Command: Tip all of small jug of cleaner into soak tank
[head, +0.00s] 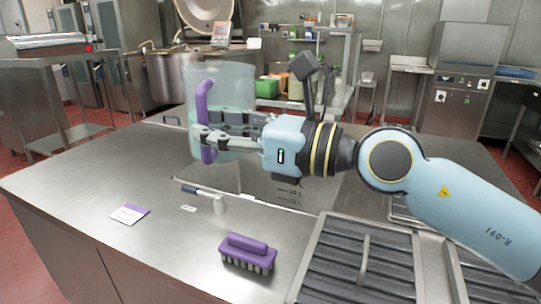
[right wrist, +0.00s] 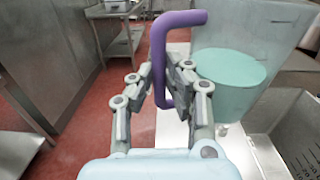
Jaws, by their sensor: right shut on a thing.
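The small jug (head: 222,80) is clear, with a purple handle (head: 203,97) and teal cleaner (head: 238,152) in its lower part. My right gripper (head: 207,132) is shut on the handle and holds the jug roughly upright above the steel table. The right wrist view shows the fingers (right wrist: 161,84) around the handle (right wrist: 158,50), with the jug (right wrist: 285,30) and its cleaner (right wrist: 228,85) to the right. The soak tank (head: 290,188) seems to be the steel basin with litre marks, below my right gripper and partly hidden by it. My left gripper is not in view.
A ribbed drainer (head: 355,265) is at front right. A large kettle (head: 172,75) stands behind. The table's left side is mostly clear.

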